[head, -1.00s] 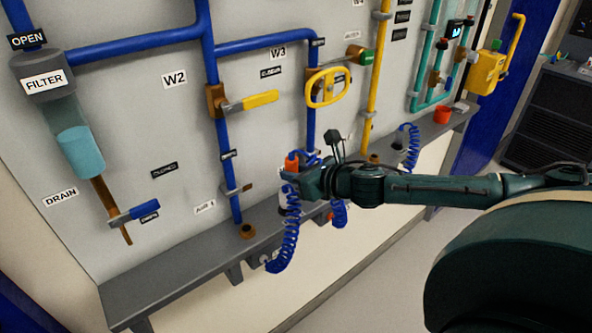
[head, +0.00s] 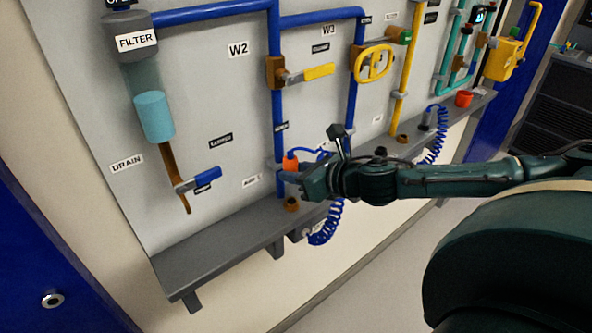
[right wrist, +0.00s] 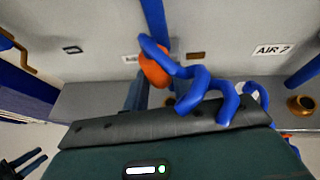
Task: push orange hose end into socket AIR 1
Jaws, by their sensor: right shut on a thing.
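My right gripper (head: 292,176) is shut on the orange hose end (head: 290,162), which also shows in the right wrist view (right wrist: 154,66). A blue coiled hose (head: 326,224) hangs from it past the shelf. In the head view the hose end appears above a brass socket (head: 291,204) on the shelf, apart from it, in front of the blue W2 pipe. The label left of this socket (head: 251,182) is blurred but looks like AIR 1. In the right wrist view, a brass socket (right wrist: 300,104) is below the AIR 2 label (right wrist: 272,48).
The grey shelf (head: 215,258) runs along the panel. The blue W2 pipe (head: 278,130) rises close behind the hose end, with a yellow-handled valve (head: 318,72) above. The blue drain handle (head: 202,179) sticks out at left. The front of the shelf's left part is clear.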

